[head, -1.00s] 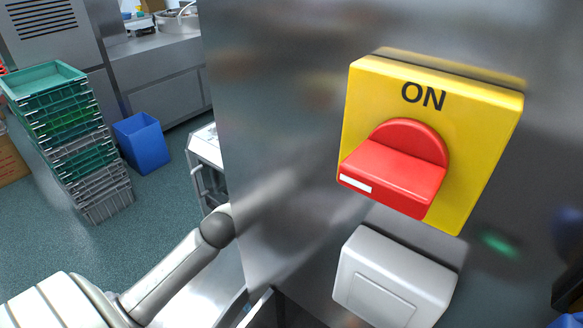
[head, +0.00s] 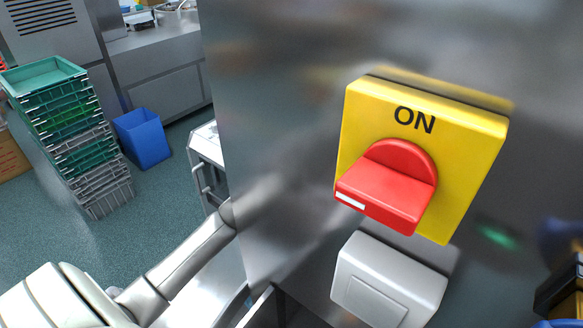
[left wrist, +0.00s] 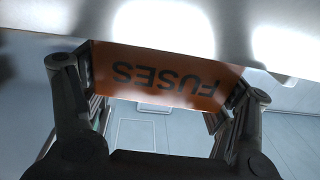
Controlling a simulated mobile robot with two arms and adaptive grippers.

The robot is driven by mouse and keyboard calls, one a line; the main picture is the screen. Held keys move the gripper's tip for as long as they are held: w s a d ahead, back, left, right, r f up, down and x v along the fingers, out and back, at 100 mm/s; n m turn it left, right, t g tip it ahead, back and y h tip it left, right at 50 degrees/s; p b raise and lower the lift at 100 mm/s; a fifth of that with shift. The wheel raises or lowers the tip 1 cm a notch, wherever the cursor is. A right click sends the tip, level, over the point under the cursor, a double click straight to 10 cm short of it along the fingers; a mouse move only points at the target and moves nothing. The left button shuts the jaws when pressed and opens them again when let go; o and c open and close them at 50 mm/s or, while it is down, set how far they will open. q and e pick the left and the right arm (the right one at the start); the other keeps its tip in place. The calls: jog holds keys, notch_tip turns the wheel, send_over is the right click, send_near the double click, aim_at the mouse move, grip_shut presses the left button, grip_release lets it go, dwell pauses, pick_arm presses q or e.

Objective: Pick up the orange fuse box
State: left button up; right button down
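The orange fuse box (left wrist: 165,76) shows in the left wrist view, with the dark word FUSES upside down on its face. My left gripper (left wrist: 162,112) has one dark finger at each side of the box. The fingers are spread about as wide as the box, and I see no clear gap at its sides. I cannot tell whether they press on it. In the head view my left arm reaches to the metal panel's left edge; its hand and the box are hidden there. My right gripper is not in view.
A metal panel (head: 265,90) fills the middle and right, bearing a yellow ON switch (head: 465,150) with a red knob and a white box (head: 385,285) below. Stacked crates (head: 75,145) and a blue bin (head: 142,138) stand at left. Open floor (head: 145,210) lies between.

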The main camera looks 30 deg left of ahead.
pick_arm(q)
jog(key=shift+c, duration=1.2)
jog(key=shift+r, duration=0.15)
jog(key=shift+r+b, duration=0.45)
jog(key=shift+r, duration=0.15)
jog(key=s+a+r+b, duration=0.2)
jog(key=s+r+b, duration=0.2)
jog(key=s+r, duration=0.7)
jog(key=s, duration=0.3)
jog(key=shift+a+r, duration=0.2)
jog(key=shift+r, duration=0.05)
